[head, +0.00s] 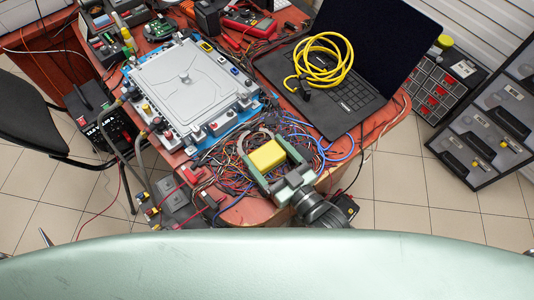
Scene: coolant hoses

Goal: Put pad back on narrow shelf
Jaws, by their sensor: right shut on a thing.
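A yellow block-shaped pad (267,156) is over the tangle of wires at the near end of the red-brown table. My right gripper (270,158) is shut on it, with one grey-green finger on each side. The wires lie close around and under the pad, and I cannot tell whether it touches them. No shelf is plainly recognisable as the narrow shelf. My left gripper is not in the head view.
A large silver unit (185,85) on a blue base fills the table's left part. A laptop (345,95) with a coiled yellow cable (322,62) is at the right. A dark rack (490,130) and a parts organiser (437,88) stand right of the table. Tiled floor lies between.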

